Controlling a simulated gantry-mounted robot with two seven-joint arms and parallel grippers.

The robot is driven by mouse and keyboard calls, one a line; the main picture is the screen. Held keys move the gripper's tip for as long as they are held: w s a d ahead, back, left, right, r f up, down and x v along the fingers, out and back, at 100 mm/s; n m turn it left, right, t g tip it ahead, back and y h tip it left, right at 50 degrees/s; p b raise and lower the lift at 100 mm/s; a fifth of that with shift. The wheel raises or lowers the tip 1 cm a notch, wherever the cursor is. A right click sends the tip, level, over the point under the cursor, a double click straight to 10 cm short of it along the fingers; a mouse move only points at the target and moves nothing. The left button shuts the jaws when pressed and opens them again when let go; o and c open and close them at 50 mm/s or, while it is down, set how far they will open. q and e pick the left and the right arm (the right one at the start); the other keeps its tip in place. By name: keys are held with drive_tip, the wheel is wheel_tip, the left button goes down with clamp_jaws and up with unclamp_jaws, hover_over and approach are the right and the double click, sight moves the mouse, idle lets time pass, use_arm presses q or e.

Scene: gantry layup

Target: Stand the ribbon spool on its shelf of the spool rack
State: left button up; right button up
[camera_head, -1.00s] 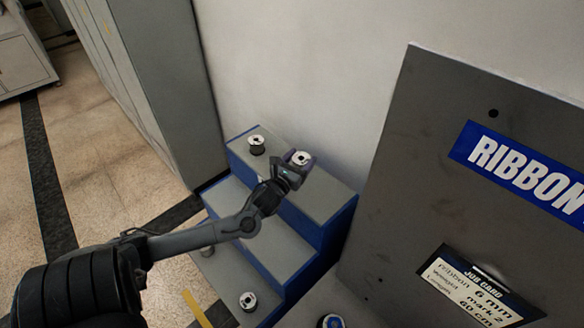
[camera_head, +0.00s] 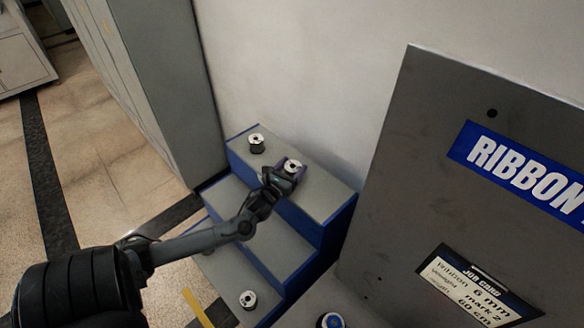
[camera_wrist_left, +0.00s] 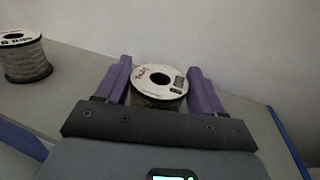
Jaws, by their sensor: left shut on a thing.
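The spool rack (camera_head: 254,262) is a blue stepped stand with grey shelves. My left gripper (camera_head: 289,167) is at its top shelf (camera_head: 318,186). It is shut on a spool (camera_head: 293,165) with a white top flange. In the left wrist view this spool (camera_wrist_left: 160,80) sits upright between the two purple fingers (camera_wrist_left: 207,90), with printing and a dark label on its flange. Its lower part is hidden by the gripper, so I cannot tell whether it touches the shelf. My right gripper is not in view.
Another spool (camera_head: 256,143) stands on the top shelf to the left; it also shows in the left wrist view (camera_wrist_left: 24,58). A further spool (camera_head: 248,300) stands on the lowest step. A grey panel (camera_head: 420,150) with a RIBBON sign rises at right. The wall is behind the rack.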

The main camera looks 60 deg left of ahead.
use_arm(q)
drive_tip(key=shift+f, duration=0.1)
drive_tip(key=o, duration=1.4)
drive_tip(key=shift+c, duration=0.2)
drive_tip(key=v, duration=1.1)
drive_tip(key=s+d+f+n+g+h, duration=0.2)
drive_tip(key=d+f+n+g, duration=0.15)
drive_tip(key=d+n, duration=0.4)
drive_tip(key=s+d+f+n+g+h, duration=0.1)
drive_tip(key=d+f+n+g+h, duration=0.25)
drive_tip(key=d+n, duration=0.4)
drive_tip(key=s+d+r+n+g+h, duration=0.1)
drive_tip(key=s+d+n+g, duration=0.1)
drive_tip(key=s+d+n, duration=0.2)
drive_tip(key=s+d+r+n+g+h, duration=0.1)
drive_tip(key=s+d+n+g+h, duration=0.1)
drive_tip(key=s+d+n, duration=0.3)
drive_tip(key=d+n+g, duration=0.1)
drive_tip(key=d+n, duration=0.3)
drive_tip(key=d, duration=0.2)
drive_tip(key=shift+d, duration=0.35)
